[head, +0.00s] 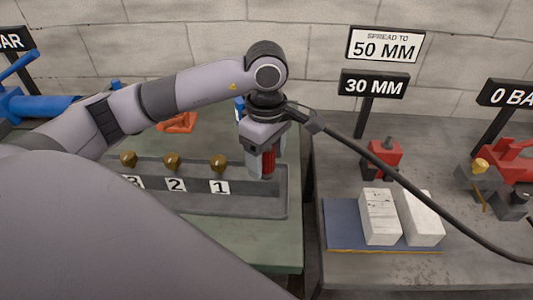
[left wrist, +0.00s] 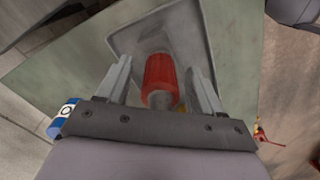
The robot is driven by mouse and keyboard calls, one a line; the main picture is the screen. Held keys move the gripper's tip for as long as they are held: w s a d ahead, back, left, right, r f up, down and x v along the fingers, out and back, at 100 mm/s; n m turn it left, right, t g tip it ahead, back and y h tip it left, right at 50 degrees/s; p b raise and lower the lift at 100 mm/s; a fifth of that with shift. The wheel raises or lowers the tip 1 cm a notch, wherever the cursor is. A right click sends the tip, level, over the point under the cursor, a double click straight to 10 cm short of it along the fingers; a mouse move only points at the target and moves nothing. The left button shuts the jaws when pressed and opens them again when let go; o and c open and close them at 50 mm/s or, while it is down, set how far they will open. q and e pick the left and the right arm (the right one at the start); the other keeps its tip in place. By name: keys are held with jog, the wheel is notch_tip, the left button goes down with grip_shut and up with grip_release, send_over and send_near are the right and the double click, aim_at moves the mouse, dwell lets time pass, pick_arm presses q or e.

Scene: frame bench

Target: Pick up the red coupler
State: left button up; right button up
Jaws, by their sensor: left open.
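The red coupler (head: 268,160) is a ribbed red cylinder with a grey end. It stands at the right end of a long grey tray (head: 270,205) on the green bench. My left gripper (head: 260,172) points down over it. In the left wrist view the coupler (left wrist: 160,75) lies between the two open fingers (left wrist: 158,66), with a gap showing on each side. The fingers partly hide the coupler in the head view. My right gripper is not in view.
Brass fittings (head: 172,161) stand behind tags 1, 2 and 3 in the tray. A black hose (head: 400,182) crosses to the right. On the right bench are white blocks (head: 380,215) on a blue mat (head: 340,225), and a red tool (head: 384,157). A gap separates the benches.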

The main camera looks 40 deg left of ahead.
pick_arm(q)
jog(key=shift+f, duration=0.1)
jog(key=c, duration=1.1)
grip_shut()
